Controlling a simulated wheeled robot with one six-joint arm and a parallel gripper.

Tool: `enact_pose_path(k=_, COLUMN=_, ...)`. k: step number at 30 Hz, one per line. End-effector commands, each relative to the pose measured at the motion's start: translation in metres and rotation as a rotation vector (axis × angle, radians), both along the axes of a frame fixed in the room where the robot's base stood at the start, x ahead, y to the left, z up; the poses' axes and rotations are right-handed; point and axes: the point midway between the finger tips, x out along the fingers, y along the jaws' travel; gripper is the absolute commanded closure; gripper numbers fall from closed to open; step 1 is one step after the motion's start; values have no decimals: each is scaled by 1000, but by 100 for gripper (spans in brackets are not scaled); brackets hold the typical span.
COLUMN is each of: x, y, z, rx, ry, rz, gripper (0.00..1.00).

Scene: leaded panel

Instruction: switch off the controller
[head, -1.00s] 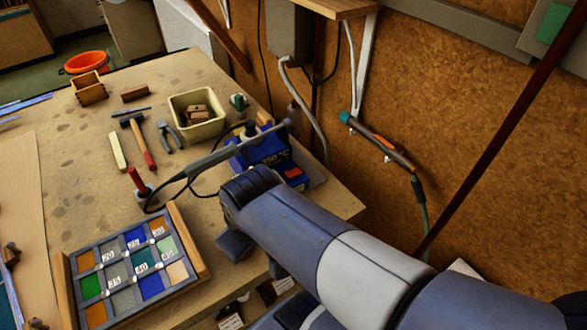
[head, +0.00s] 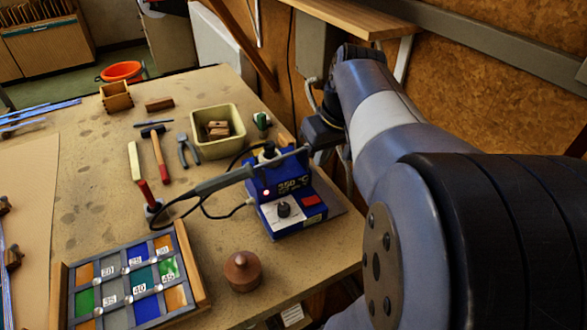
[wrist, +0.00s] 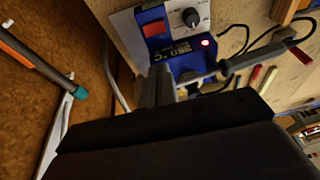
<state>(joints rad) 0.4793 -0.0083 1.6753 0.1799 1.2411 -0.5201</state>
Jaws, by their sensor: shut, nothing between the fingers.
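The controller is a blue box (head: 275,192) near the right edge of the bench, with a display reading about 350 °C and a lit red lamp (head: 266,192). Its sloped front has a black knob (head: 284,210) on a white plate and a red switch (head: 311,201). In the wrist view the display (wrist: 175,51), red switch (wrist: 151,29), knob (wrist: 190,17) and glowing lamp (wrist: 206,43) show upside down. My gripper (wrist: 157,88) is shut and empty, apart from the controller. In the head view its dark body (head: 322,131) is behind and right of the controller; its fingertips are not clear there.
A soldering iron (head: 225,180) with a looping cable lies across the controller's left and top. A cream bin (head: 217,130) stands behind. The chipboard wall (head: 480,95) is close on the right.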

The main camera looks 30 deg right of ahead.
Motion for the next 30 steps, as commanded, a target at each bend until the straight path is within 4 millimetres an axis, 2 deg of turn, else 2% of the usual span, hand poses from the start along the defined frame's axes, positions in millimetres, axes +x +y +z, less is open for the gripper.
enact_pose_path(k=7, x=0, y=1, z=-2, rx=0, ry=1, rz=0, gripper=100)
enact_pose_path(k=11, x=3, y=1, z=-13, rx=2, ry=3, rz=2, gripper=100)
enact_pose_path(k=24, x=28, y=6, z=-99, rx=2, ry=5, rz=2, gripper=100)
enact_pose_path(k=30, x=28, y=9, z=-126, rx=1, ry=4, rz=1, gripper=100)
